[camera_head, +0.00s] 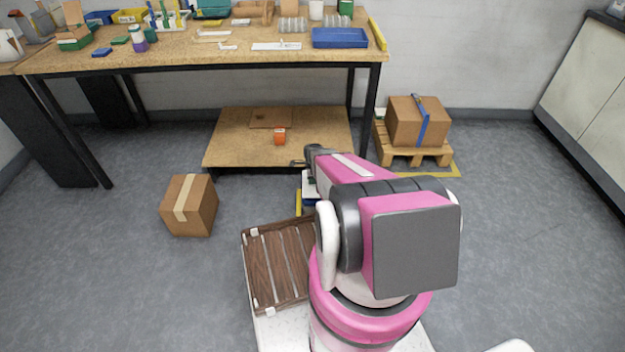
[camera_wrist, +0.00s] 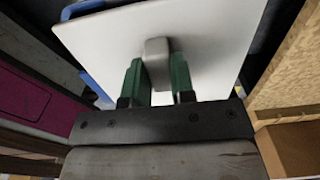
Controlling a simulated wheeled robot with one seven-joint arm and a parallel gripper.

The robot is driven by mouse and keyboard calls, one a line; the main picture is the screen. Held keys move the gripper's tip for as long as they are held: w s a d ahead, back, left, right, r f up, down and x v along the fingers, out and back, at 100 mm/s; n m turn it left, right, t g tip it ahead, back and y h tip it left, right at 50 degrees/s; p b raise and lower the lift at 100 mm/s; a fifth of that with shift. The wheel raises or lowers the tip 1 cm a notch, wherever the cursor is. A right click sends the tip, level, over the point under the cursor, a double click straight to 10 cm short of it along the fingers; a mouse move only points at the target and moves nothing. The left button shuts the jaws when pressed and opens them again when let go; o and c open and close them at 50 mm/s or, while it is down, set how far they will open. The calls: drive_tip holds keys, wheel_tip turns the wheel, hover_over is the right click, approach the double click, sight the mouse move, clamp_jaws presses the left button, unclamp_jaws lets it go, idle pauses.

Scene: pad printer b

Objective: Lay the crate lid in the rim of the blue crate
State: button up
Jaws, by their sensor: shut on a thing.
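The crate lid (camera_wrist: 205,35) is a flat white plate with a light grey knob (camera_wrist: 157,58) in its middle. My gripper (camera_wrist: 157,75) has its two green fingers closed on this knob, one on each side. The lid is tilted in the wrist view. Blue parts of the crate (camera_wrist: 97,88) show past the lid's left and upper edges. In the head view a small piece of the white lid (camera_head: 308,186) shows beside my arm, with a bit of blue (camera_head: 308,204) below it. My arm hides most of both, and I cannot tell whether they touch.
A wooden bench (camera_head: 200,50) with a low shelf (camera_head: 225,140) stands ahead. A cardboard box (camera_head: 188,208) is on the floor at left. Another box (camera_head: 405,125) sits on a pallet (camera_head: 430,155). A brown slatted tray (camera_head: 280,262) lies left of my arm.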

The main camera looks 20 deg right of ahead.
drive_tip(key=shift+f, duration=0.85)
idle(0.8)
drive_tip(key=o, duration=0.6)
drive_tip(key=shift+r, duration=0.1)
drive_tip(key=shift+r, duration=1.4)
drive_tip(key=shift+o, duration=0.4)
drive_tip(key=o, duration=0.5)
